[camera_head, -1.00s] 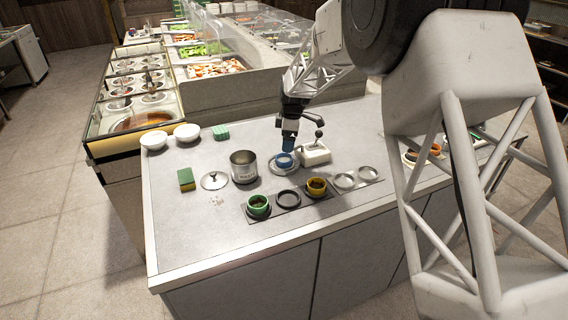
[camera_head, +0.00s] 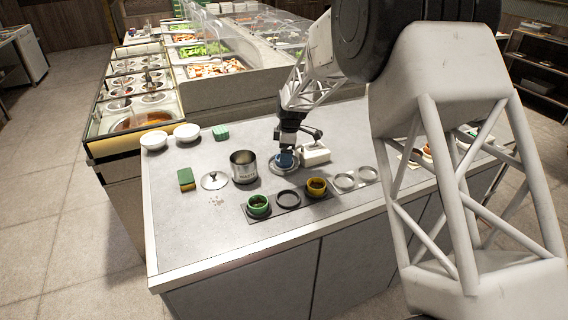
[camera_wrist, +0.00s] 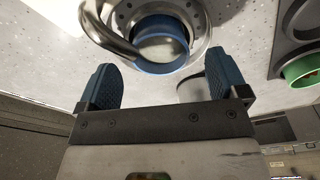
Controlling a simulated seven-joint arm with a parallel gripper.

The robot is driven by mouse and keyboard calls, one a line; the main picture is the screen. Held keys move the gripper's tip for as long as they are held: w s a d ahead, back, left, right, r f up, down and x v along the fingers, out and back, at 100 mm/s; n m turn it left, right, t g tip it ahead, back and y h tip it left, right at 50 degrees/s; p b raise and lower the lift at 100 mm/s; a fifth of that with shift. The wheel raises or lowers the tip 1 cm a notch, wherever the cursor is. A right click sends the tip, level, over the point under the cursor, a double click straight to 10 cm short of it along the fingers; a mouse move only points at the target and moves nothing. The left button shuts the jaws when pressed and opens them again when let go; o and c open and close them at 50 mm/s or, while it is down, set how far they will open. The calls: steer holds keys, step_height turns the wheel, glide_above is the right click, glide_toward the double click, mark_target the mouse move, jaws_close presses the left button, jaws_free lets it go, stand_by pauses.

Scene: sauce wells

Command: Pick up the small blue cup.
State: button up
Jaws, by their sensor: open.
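In the head view my gripper (camera_head: 286,158) is low over the saucer (camera_head: 284,171) and largely hides the cup. I cannot tell whether the fingers touch it.
A white block (camera_head: 314,154) with a dark lever stands close right of my gripper. A metal pot (camera_head: 243,167) is to the left. A tray with a green cup (camera_head: 258,204) and a yellow cup (camera_head: 316,187) lies in front. The counter's front left is clear.

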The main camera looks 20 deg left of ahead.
steer(key=shift+a+f, duration=0.15)
steer(key=shift+f, duration=1.2)
steer(key=c, duration=1.1)
steer(key=shift+o, duration=0.2)
steer(key=shift+r, duration=0.2)
steer(key=shift+r, duration=0.55)
steer(key=shift+s+d+r, duration=0.1)
steer(key=shift+s+r, duration=0.1)
steer(key=shift+r, duration=0.35)
steer(key=shift+s+d+r, duration=0.1)
steer(key=shift+s+r, duration=0.1)
steer(key=shift+r, duration=0.35)
steer(key=s+d, duration=0.2)
steer(key=s, duration=0.2)
steer(key=s+d+r, duration=0.1)
steer(key=s+d, duration=0.2)
steer(key=s, duration=0.1)
steer(key=s+d, duration=0.3)
steer(key=s, duration=0.1)
steer(key=shift+s+d+r, duration=0.15)
steer(key=shift+s+r, duration=0.05)
steer(key=shift+s, duration=0.15)
